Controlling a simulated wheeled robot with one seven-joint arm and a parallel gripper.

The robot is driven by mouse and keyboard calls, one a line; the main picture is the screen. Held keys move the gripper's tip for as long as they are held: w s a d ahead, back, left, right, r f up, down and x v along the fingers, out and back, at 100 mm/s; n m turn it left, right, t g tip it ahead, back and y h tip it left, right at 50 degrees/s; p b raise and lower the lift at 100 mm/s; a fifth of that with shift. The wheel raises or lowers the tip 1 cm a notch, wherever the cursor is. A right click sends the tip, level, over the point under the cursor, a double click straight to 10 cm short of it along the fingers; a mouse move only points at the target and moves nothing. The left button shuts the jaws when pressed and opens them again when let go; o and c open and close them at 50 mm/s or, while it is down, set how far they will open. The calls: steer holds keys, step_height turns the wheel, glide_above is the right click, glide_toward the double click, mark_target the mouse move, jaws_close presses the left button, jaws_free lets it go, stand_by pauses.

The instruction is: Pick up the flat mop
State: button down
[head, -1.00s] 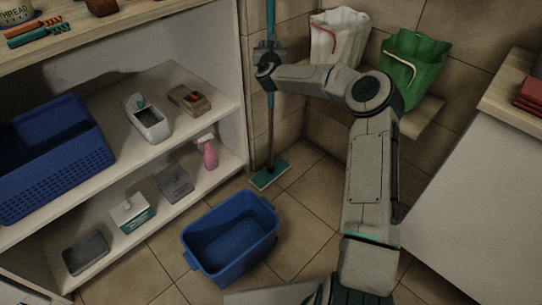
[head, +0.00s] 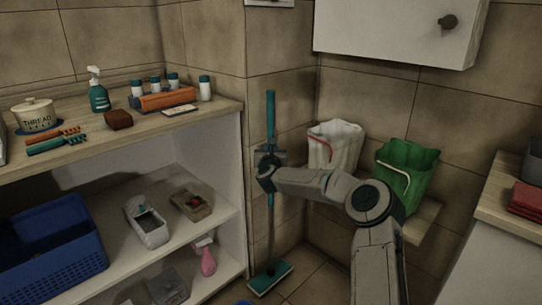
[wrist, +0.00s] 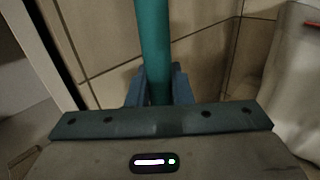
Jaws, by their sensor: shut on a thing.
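The flat mop (head: 270,118) stands upright in the corner beside the shelf unit, with a teal upper handle, a grey lower pole and a flat teal head on the floor tiles. My gripper (head: 267,168) is shut on the handle about midway up. In the wrist view the teal handle (wrist: 153,45) runs up between the fingers of my gripper (wrist: 158,88). The lower pole is hidden in the wrist view.
The shelf unit (head: 225,109) stands close left of the mop, with a blue basket (head: 45,260) on it. A white bag-like container (head: 335,145) and a green one (head: 407,170) are to the right. A white wall cabinet (head: 395,28) hangs above.

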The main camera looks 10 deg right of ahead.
steer(key=s+d+r+p, duration=0.2)
steer(key=s+d+r, duration=0.4)
steer(key=d+r, duration=0.2)
steer(key=shift+s+d, duration=0.3)
steer(key=shift+d, duration=0.5)
